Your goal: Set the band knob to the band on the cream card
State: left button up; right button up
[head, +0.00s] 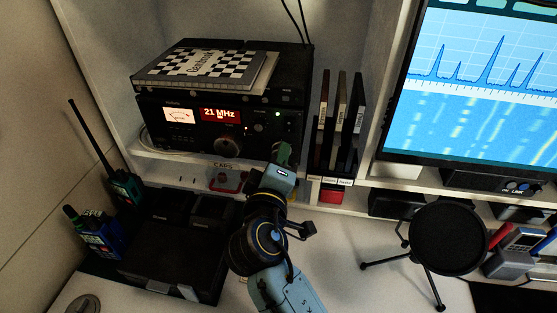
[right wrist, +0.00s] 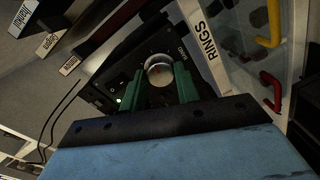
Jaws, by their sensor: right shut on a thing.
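The black radio (head: 205,135) stands in the cubby, with a red display (head: 221,114) reading 21 MHz. A large tuning knob (head: 227,145) sits on its front. My right gripper (head: 283,155) reaches the lower right of the radio's front. In the right wrist view its green fingers (right wrist: 158,90) are shut on the silver band knob (right wrist: 159,72), one on each side. A small red mark shows on the knob. In the head view my gripper hides this knob. I cannot make out a cream card. My left gripper is not in view.
A checkered book (head: 205,66) lies on the radio. Upright thin cases (head: 341,120) stand to its right. A monitor (head: 480,85), a black round microphone screen on a tripod (head: 448,240), handheld radios (head: 100,230) and a dark tray (head: 170,260) surround my arm. The white desk's front centre is clear.

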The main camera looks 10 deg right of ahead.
jog(key=o, duration=1)
